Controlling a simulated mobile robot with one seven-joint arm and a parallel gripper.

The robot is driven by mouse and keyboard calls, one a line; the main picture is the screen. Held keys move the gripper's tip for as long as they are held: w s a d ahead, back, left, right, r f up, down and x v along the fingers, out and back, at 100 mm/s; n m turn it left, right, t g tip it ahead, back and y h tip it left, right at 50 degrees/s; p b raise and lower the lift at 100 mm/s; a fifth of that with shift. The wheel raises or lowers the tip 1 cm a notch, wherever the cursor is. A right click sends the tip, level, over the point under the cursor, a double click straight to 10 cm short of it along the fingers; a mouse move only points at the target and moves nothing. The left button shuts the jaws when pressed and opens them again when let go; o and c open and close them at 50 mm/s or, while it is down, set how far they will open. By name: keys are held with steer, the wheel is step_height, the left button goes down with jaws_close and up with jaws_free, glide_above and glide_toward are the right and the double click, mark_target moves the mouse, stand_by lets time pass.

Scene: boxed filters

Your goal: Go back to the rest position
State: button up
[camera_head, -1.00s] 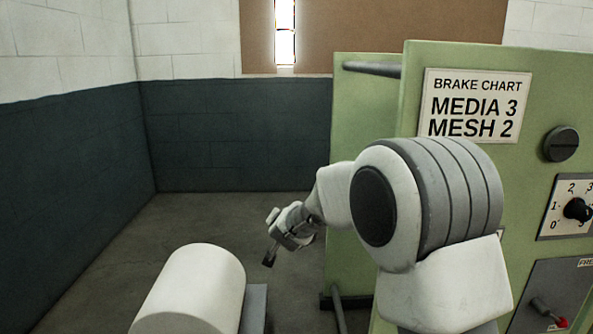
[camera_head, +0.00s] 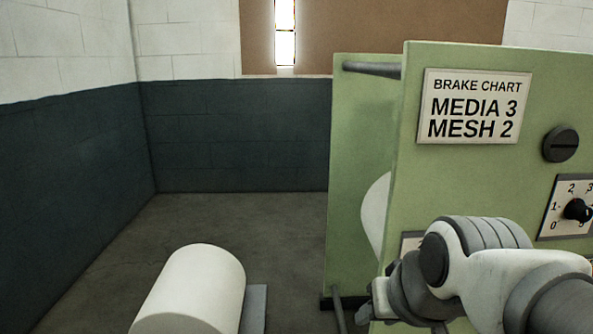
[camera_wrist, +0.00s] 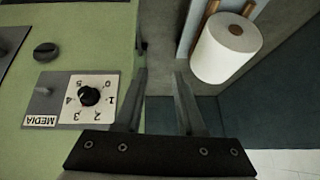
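My gripper (camera_wrist: 160,74) shows in the wrist view with its two dark fingers apart and nothing between them. In the head view my arm is folded low at the right, in front of the green machine (camera_head: 408,160), and the gripper is small and hard to make out at the bottom edge. The wrist view also shows the machine's green panel (camera_wrist: 103,32) to the left of the fingers, with its media dial (camera_wrist: 89,97) upside down. No touch between gripper and machine shows.
A white roll (camera_head: 195,285) lies at the lower left; a white roll (camera_wrist: 229,46) also shows in the wrist view. A brake chart sign (camera_head: 475,106) and a dark knob (camera_head: 560,144) are on the machine.

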steer(key=s+d+f+h, duration=0.1)
steer(key=s+d+f, duration=0.15)
steer(key=s, duration=0.35)
step_height(320, 180, up, 29)
steer(key=g+p, duration=0.1)
steer(key=p, duration=2.7)
steer(key=shift+w+d, duration=0.1)
steer(key=shift+d, duration=0.1)
